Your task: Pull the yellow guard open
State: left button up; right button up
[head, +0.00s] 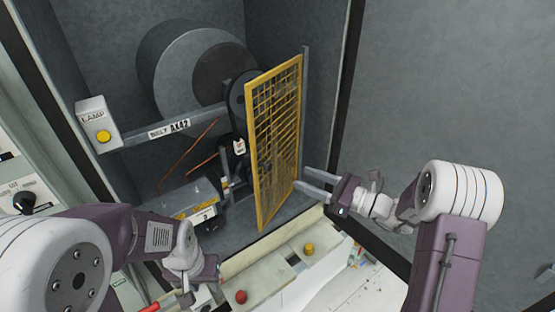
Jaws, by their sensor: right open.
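The yellow guard (274,140) is a tall mesh panel in a yellow frame, standing upright in the middle of the head view. It stands at an angle out from the back wall, next to a grey post (304,100) at its right edge. The belt and pulley (238,100) show uncovered to its left. My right gripper (303,178) is open, its two fingers pointing left at the guard's lower right edge. Whether they touch it I cannot tell. My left gripper (212,278) is low at the left, away from the guard; its fingers are not clear.
A large grey motor or fan drum (180,70) is behind. A lamp box (98,125) with a yellow button is at the left. A pale ledge below holds a red knob (240,297) and a yellow knob (309,248). A grey wall panel (450,80) fills the right.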

aim_at(270, 167)
jog(key=p+x, duration=0.1)
jog(key=x, duration=0.2)
jog(key=p+x, duration=0.1)
jog(key=x, duration=0.2)
jog(key=p+x, duration=0.2)
jog(key=x, duration=0.1)
jog(key=shift+s+a, duration=0.25)
jog(key=shift+a, duration=0.15)
jog(key=shift+w+a+f, duration=0.1)
jog(key=shift+w, duration=0.2)
jog(key=shift+a, duration=0.2)
jog(key=shift+c, duration=0.9)
grip_shut()
pick_arm(q)
jog(key=r, duration=0.2)
jog(key=a+r, duration=0.1)
jog(key=r, duration=0.1)
jog(key=shift+w+r, duration=0.1)
